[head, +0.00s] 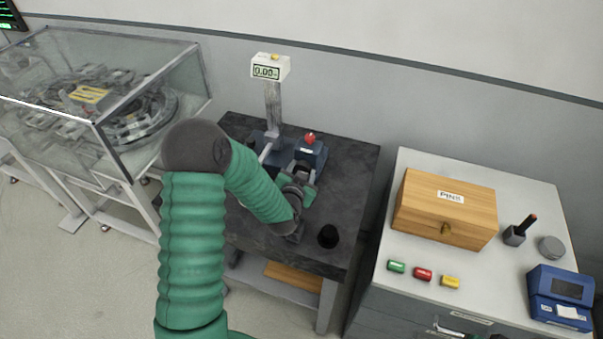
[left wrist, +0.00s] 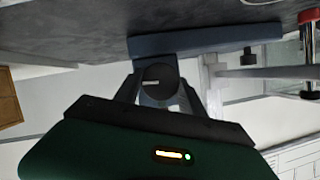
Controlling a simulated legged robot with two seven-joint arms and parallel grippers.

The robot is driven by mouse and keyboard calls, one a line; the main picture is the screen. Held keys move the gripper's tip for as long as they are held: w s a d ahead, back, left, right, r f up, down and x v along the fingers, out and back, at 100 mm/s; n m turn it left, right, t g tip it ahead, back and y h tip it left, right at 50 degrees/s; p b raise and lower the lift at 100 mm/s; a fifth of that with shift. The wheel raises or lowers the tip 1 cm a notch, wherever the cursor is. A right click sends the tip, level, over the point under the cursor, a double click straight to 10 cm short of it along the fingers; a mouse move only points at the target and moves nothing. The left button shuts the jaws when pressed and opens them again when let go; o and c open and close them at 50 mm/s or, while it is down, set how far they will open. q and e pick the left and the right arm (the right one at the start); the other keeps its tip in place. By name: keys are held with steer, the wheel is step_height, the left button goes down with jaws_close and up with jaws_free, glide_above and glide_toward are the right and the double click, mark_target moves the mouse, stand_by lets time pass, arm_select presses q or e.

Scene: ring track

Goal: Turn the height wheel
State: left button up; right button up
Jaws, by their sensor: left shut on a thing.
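The gauge stand sits on the dark bench, with a blue base (head: 313,155), a grey column (head: 273,105) and a white display (head: 270,68) that seems to read 0.00. In the left wrist view a dark round wheel (left wrist: 158,86) with a pale mark lies between my left gripper's fingers. My left gripper (head: 303,178) is shut on this wheel at the front of the stand. In the head view my gripper and wrist mostly hide the wheel. My right gripper is not in view.
A glass-walled case (head: 150,90) stands left of the bench (head: 345,165). A black round object (head: 328,236) is near the bench's front edge. On the right cabinet (head: 410,165) are a wooden box (head: 445,215), coloured pieces (head: 423,274) and a blue device (head: 560,297).

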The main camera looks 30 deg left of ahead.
arm_select(q)
steer(key=shift+f, duration=0.1)
steer(key=o, duration=1.4)
steer(key=shift+c, duration=0.2)
steer(key=shift+s+d, duration=0.1)
steer(key=shift+s, duration=0.05)
steer(key=p+v, duration=1.4)
steer(key=v, duration=0.1)
steer(key=shift+s+r+p, duration=0.1)
steer(key=shift+r+p, duration=0.3)
steer(key=shift+r, duration=0.05)
steer(key=shift+s+d+p, duration=0.2)
steer(key=shift+s+p, duration=0.35)
steer(key=shift+f, duration=0.15)
